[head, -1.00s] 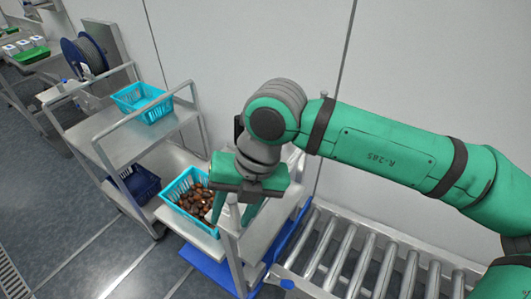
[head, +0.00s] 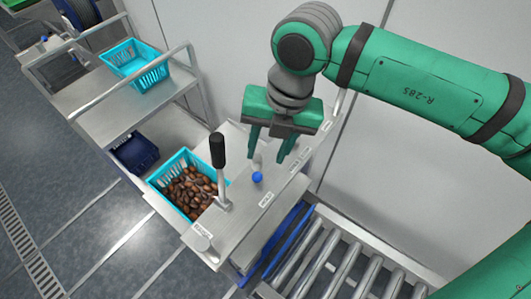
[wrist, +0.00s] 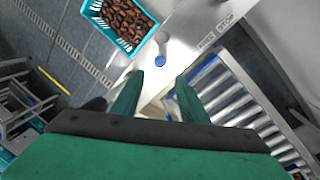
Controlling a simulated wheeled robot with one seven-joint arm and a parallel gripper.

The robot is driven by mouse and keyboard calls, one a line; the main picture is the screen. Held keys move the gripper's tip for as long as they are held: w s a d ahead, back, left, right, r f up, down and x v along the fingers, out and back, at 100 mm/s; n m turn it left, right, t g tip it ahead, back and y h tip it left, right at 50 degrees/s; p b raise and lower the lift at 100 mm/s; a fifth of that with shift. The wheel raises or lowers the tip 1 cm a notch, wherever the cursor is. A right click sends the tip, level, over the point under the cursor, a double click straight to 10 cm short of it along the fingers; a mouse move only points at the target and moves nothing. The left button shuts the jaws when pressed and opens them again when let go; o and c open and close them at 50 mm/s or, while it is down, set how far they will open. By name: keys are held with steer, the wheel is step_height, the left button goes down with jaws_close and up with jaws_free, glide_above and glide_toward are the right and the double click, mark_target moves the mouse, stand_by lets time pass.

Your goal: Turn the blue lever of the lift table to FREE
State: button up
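The blue lever (head: 257,177), a short grey arm with a blue knob, stands on the metal top of the lift table (head: 235,235). It also shows in the wrist view (wrist: 160,61), just beyond my fingertips and between their lines. My gripper (head: 269,158) is open and empty, above and behind the lever in the head view, with no visible contact. Its two fingers (wrist: 157,80) are spread apart in the wrist view. Small white labels lie on the table top; in the wrist view one reads STOP (wrist: 226,22) and the one beside it seems to read FREE (wrist: 207,41).
A tall lever with a black grip (head: 217,150) rises left of the blue one. A cyan basket of dates (head: 160,180) is at its left. A roller conveyor (head: 325,262) runs at the lower right. A steel cart (head: 95,95) with another cyan basket (head: 135,60) stands farther left.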

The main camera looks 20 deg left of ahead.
mark_target(258, 175)
steer(key=f, duration=0.3)
steer(key=a+f, duration=0.1)
steer(key=f, duration=0.2)
steer(key=a+f, duration=0.1)
steer(key=f, duration=0.2)
steer(key=shift+s+a+f, duration=0.1)
steer(key=shift+f, duration=0.65)
jaws_close()
